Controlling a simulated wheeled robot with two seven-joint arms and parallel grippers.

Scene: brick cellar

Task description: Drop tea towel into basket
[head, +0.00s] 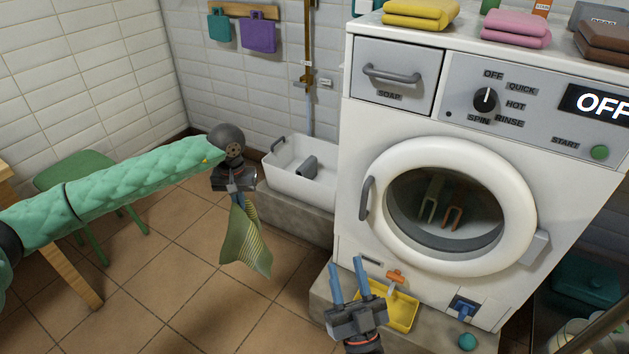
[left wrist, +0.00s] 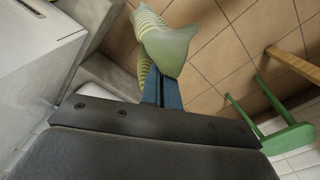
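The tea towel (head: 246,243), green with pale yellow stripes, hangs from my left gripper (head: 238,199) above the tiled floor. In the left wrist view the blue fingers (left wrist: 162,92) are close together on the towel (left wrist: 167,42), which folds over their tips. My right gripper (head: 348,268) is low in front of the washing machine, its blue fingers apart with nothing between them. I cannot identify a basket for certain. A white tub (head: 300,183) with a grey handle stands behind and right of the towel, and the towel is not over it.
The white washing machine (head: 385,215) has its round door shut. A yellow tray (head: 401,309) and a small teal ball (head: 467,341) lie at its foot. A green stool (head: 75,170) stands left, partly behind my arm. A teal container (head: 592,283) is at right. Floor below the towel is clear.

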